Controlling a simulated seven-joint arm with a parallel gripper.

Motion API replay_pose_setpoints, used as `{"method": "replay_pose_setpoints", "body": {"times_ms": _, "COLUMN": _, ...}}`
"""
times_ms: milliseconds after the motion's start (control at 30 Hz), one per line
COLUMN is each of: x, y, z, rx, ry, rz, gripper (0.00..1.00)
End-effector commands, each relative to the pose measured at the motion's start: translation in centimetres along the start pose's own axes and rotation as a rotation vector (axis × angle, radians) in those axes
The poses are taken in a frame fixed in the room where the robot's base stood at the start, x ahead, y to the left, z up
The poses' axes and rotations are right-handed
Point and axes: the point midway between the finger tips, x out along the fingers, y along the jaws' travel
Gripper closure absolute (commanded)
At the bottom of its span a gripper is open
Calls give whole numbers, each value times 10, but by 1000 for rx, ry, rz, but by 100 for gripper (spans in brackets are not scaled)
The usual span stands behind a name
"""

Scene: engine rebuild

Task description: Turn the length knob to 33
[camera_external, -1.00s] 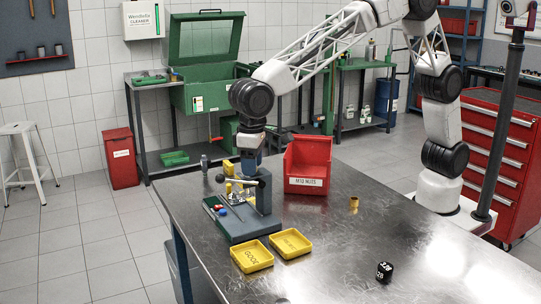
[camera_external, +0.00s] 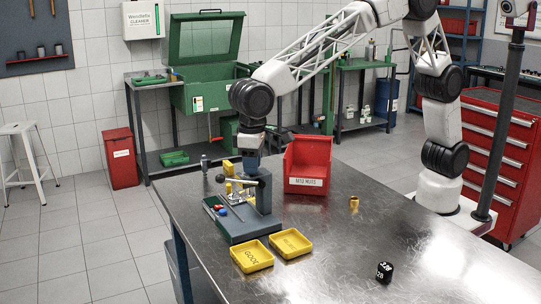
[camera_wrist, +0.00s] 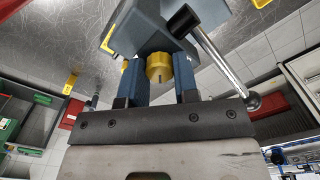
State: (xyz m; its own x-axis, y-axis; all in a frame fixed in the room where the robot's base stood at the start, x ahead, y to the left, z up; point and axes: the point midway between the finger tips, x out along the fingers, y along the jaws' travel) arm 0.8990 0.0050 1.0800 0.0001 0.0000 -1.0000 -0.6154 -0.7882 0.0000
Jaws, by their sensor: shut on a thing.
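A blue-grey bench fixture (camera_external: 250,230) with a lever ending in a dark ball (camera_external: 220,178) stands on the steel table. My gripper (camera_external: 252,172) is at the top of the fixture and points down. In the wrist view, my gripper's two blue fingers (camera_wrist: 160,72) are on either side of a yellow knob (camera_wrist: 159,67) with a dark slot or mark, and they are shut on it. The knob sits against the fixture's body (camera_wrist: 150,25). I cannot read any number or scale. The fixture's lever (camera_wrist: 218,62) passes close beside the right finger in the wrist view.
Two yellow trays, one marked GOOD (camera_external: 252,257) and another (camera_external: 291,243), lie in front of the fixture. A red bin (camera_external: 307,165) stands behind, right. The table's right side is mostly clear.

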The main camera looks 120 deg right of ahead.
Motion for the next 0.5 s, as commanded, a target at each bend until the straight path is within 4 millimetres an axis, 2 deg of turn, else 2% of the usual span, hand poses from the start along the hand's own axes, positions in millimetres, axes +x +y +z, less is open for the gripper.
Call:
{"method": "replay_pose_setpoints", "body": {"times_ms": 267, "x": 0, "y": 0, "z": 0, "rx": -156, "ry": 0, "rz": 0, "gripper": 95}}
{"method": "replay_pose_setpoints", "body": {"times_ms": 500, "x": 0, "y": 0, "z": 0, "rx": -360, "ry": 0, "rz": 0, "gripper": 95}}
